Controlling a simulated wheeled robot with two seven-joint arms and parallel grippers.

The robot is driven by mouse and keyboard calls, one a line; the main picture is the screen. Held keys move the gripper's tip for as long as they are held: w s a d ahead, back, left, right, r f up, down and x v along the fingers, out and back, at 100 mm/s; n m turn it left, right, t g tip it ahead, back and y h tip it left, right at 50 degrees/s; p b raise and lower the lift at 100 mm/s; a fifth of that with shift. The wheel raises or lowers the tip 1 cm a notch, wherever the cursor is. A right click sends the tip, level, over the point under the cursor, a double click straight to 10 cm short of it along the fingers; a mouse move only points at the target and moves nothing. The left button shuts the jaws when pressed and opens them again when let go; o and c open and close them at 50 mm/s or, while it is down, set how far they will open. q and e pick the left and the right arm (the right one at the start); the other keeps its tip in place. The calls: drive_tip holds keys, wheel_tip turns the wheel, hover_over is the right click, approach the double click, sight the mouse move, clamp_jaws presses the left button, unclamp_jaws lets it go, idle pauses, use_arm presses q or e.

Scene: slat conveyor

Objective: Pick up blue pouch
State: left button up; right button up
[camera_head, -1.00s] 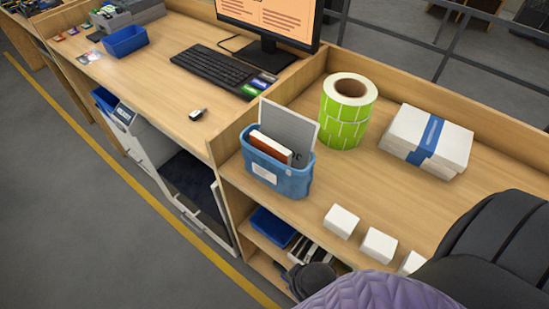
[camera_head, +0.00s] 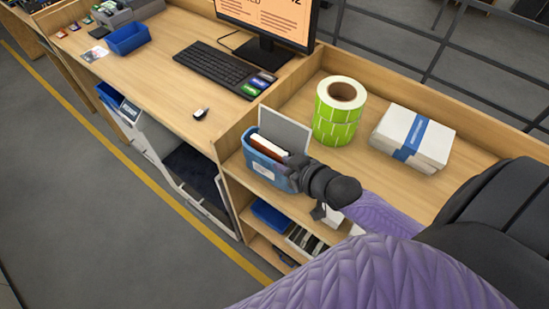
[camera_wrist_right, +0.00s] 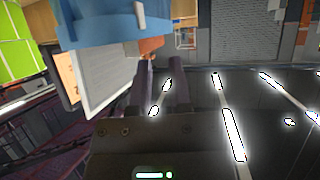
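The blue pouch (camera_head: 265,172) stands upright on the right-hand desk, near its left front edge. A grey sheet (camera_head: 285,130) and a brown-orange booklet (camera_head: 268,146) stick out of its top. In the right wrist view the pouch (camera_wrist_right: 105,28) fills the upper left, with the grey sheet (camera_wrist_right: 105,75) below it. My right gripper (camera_head: 295,164) is at the pouch's right end and hides part of it. In the right wrist view its two dark fingers (camera_wrist_right: 160,65) are apart with a narrow gap. I cannot tell whether they touch the pouch. My left gripper is not in view.
A green label roll (camera_head: 337,125) and a stack of white boxes with a blue band (camera_head: 412,138) stand behind, to the right. Small white boxes (camera_head: 333,217) are partly hidden by my arm. A wooden divider (camera_head: 234,133) rises left of the pouch. Shelves lie below.

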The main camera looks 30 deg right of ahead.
sight(267, 157)
drive_tip(key=b+x, duration=0.1)
drive_tip(key=x, duration=0.5)
drive_tip(key=shift+w+a+f, duration=0.15)
drive_tip(key=shift+a+f, duration=0.05)
drive_tip(key=shift+f, duration=0.05)
clamp_jaws()
idle(1.0)
